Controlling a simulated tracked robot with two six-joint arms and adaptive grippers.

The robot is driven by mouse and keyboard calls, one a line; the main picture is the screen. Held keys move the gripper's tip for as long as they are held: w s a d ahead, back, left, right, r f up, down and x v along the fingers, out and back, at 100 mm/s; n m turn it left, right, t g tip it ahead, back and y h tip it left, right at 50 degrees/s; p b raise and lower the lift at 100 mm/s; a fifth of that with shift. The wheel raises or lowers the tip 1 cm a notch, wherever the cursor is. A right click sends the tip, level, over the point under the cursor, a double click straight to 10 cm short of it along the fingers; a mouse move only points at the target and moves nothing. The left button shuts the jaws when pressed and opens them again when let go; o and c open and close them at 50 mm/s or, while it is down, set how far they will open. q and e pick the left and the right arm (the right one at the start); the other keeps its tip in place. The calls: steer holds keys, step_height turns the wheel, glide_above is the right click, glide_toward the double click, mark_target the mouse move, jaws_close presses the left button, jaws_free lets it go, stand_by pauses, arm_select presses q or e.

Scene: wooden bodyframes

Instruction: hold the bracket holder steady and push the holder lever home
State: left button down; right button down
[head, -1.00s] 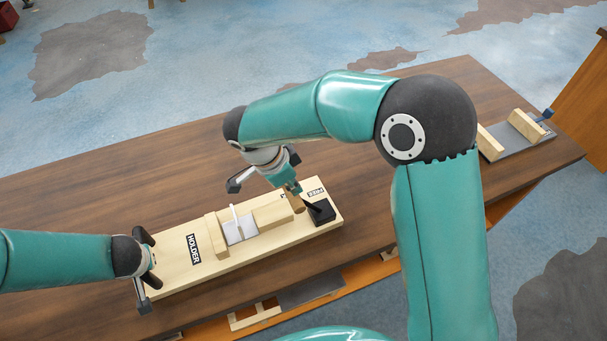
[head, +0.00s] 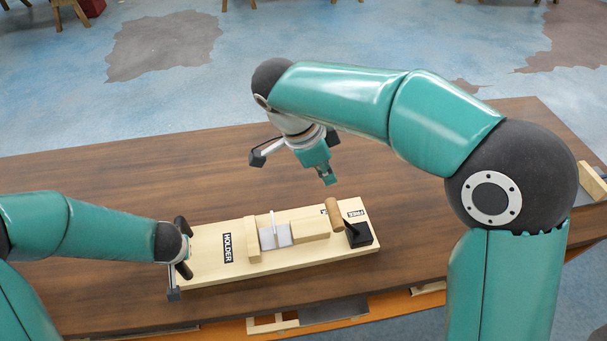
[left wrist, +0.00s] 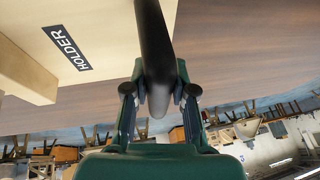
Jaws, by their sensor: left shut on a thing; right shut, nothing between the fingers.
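The bracket holder is a pale wooden board (head: 205,262) with a HOLDER label, lying on the table. Its lever has a round wooden grip (head: 333,213) beside a black block (head: 361,237) near the FREE label at the right end. My left gripper (head: 184,247) is at the board's left end, shut on a black bar handle, which shows between its fingers in the left wrist view (left wrist: 153,50). My right gripper (head: 328,180) is shut and empty, just behind and above the lever grip, with a visible gap. The lever's foot is partly hidden by its grip.
White plates (head: 275,237) and wooden blocks (head: 310,229) sit mid-board. The brown table (head: 120,175) is clear behind the board. Another wooden piece (head: 591,181) lies at the far right, partly behind my right arm.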

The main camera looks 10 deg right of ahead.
arm_select(q)
steer(key=shift+a, duration=0.1)
stand_by(0.3)
steer(key=c, duration=0.9)
jaws_free()
